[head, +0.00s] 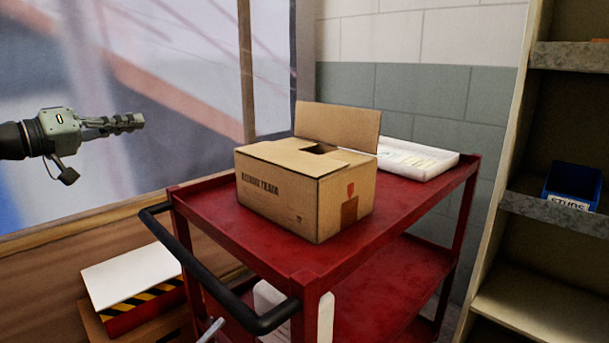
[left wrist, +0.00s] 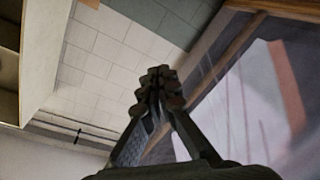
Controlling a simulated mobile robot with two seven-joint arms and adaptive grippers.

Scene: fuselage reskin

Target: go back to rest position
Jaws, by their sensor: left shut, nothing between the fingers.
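My left gripper (head: 136,122) comes in from the left in the head view, held up in front of the window and well apart from the cart. Its fingers are together and empty. In the left wrist view the closed fingertips (left wrist: 161,88) point toward the tiled wall and the window frame, with nothing between them. My right gripper is in neither view.
A red cart (head: 265,246) with a black handle (head: 263,325) stands in the middle. It carries an open cardboard box (head: 290,195) and a white package (head: 420,160). A blue bin (head: 572,184) sits on the right shelf. A white-topped box (head: 132,275) with hazard stripes lies lower left.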

